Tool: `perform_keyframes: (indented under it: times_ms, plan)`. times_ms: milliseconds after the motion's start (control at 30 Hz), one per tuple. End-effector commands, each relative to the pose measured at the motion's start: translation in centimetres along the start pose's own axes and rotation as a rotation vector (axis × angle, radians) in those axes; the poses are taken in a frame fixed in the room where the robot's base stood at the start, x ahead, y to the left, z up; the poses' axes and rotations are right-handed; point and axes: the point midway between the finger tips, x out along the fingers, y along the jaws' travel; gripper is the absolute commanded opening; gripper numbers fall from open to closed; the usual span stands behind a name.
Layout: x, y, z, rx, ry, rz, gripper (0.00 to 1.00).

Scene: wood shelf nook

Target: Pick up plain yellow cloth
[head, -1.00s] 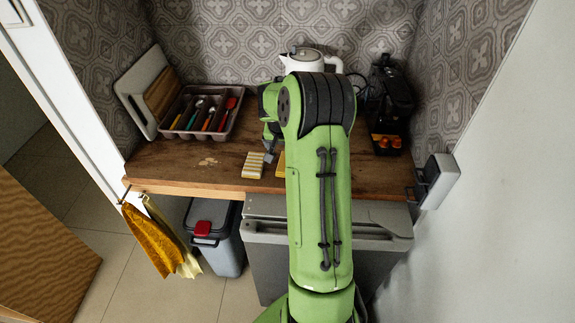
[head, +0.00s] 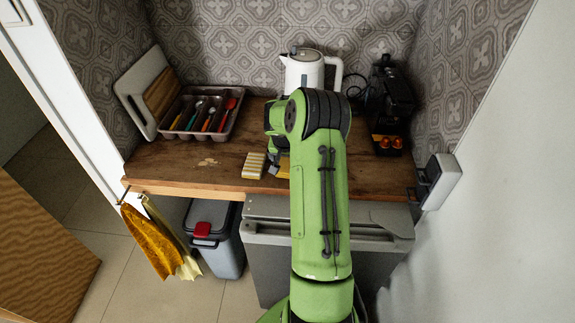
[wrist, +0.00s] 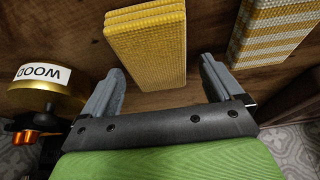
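The plain yellow cloth (wrist: 147,48) is a folded, woven stack lying on the wooden counter. In the head view only a sliver of the plain yellow cloth (head: 284,170) shows beside my arm. My gripper (wrist: 160,88) is open and empty. In the wrist view its two grey fingers stand apart, with the cloth's near end ahead of the gap between them. Whether the fingers reach down beside the cloth is unclear. In the head view my arm hides most of the gripper. A yellow-and-white striped cloth (head: 253,166) lies just left of the plain one.
A gold container labelled WOOD (wrist: 47,82) stands close to one finger in the wrist view. A cutlery tray (head: 232,128) is at the back left, a white kettle (head: 306,73) behind my arm, and a black coffee machine (head: 390,95) on the right. Counter left of the striped cloth is mostly clear.

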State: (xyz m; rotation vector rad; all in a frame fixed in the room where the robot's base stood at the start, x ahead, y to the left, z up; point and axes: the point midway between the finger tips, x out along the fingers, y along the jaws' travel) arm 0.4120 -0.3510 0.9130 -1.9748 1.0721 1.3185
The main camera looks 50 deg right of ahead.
Motion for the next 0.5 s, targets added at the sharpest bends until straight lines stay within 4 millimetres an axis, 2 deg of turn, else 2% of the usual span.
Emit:
perform_keyframes:
  times_ms: [33, 367, 500]
  plan:
    - [0.04, -0.01, 0.05, 0.0, -0.001, 0.0, 0.86]
    - [0.02, -0.01, 0.05, 0.0, -0.001, 0.0, 0.35]
    - [0.01, 0.0, 0.04, 0.0, -0.001, 0.0, 0.34]
